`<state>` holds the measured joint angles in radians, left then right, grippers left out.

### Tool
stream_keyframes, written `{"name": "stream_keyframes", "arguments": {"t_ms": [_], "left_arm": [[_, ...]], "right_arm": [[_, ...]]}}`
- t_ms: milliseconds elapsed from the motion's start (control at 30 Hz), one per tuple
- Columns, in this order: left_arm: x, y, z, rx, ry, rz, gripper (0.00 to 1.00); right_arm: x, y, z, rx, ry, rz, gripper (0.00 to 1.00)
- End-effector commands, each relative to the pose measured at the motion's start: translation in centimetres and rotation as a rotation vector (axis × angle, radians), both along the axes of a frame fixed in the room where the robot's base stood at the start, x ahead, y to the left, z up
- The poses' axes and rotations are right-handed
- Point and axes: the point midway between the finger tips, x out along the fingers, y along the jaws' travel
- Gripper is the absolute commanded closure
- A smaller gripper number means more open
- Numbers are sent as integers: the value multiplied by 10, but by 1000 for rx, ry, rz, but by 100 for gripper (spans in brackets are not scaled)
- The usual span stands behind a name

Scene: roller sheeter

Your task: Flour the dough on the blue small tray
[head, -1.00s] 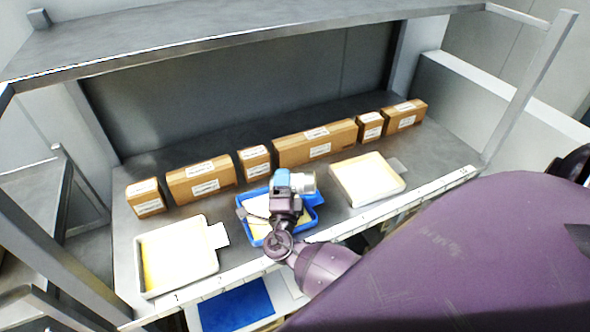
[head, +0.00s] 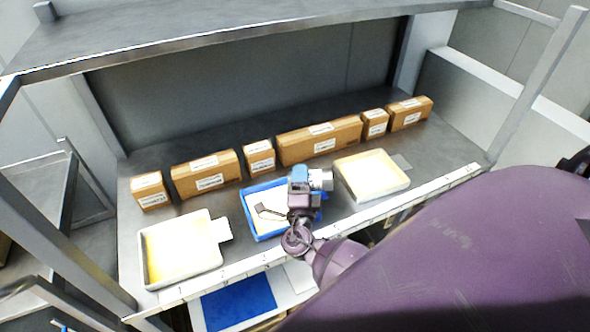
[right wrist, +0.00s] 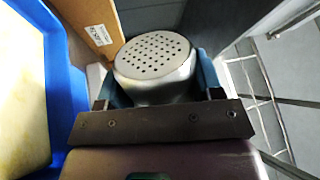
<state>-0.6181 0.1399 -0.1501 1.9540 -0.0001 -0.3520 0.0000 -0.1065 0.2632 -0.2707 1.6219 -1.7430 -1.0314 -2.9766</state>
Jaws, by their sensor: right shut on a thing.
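The blue small tray (head: 249,222) sits on the grey shelf near its front edge, with pale dough (head: 268,197) in it. My right gripper (head: 303,179) is over the tray's right side, shut on a silver shaker (head: 321,180). In the head view the shaker lies on its side, pointing right. In the right wrist view the shaker's perforated lid (right wrist: 153,55) shows between the blue fingers, and the tray's blue rim (right wrist: 65,85) is at the left, beside the shaker. The gripper and arm hide part of the tray. My left gripper is not in view.
A white tray with pale yellow contents (head: 216,264) stands to the left, another (head: 404,184) to the right. Several brown boxes (head: 320,140) line the back of the shelf. A blue panel (head: 238,302) shows below the front edge. A shelf (head: 240,38) hangs above.

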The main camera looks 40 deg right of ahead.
Motion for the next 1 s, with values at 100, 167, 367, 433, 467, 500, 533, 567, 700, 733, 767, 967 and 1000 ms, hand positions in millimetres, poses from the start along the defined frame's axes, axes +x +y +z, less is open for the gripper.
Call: {"name": "stream_keyframes", "arguments": {"t_ms": [100,167,367,433,467,500,533,567,700,733,767,967,1000], "left_arm": [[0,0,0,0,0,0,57],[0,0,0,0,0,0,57],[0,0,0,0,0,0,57],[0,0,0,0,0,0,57],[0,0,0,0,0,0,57],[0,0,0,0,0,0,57],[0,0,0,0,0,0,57],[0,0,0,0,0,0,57],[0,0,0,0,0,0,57],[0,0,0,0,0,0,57],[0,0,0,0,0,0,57],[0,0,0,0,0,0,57],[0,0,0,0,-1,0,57]], "right_arm": [[1,0,1,-1,-1,0,69],[1,0,1,-1,-1,0,69],[10,10,1,-1,-2,0,69],[16,17,1,0,-3,0,69],[19,19,1,-1,-2,0,69],[23,23,1,-1,-2,0,69],[25,25,1,-1,-2,0,69],[27,28,1,0,-2,-1,69],[31,33,0,-1,-1,-1,69],[31,32,0,-1,0,-1,69],[31,32,0,-1,0,-1,69],[30,31,0,-1,0,-1,69],[29,30,0,-1,0,-1,69]]}}
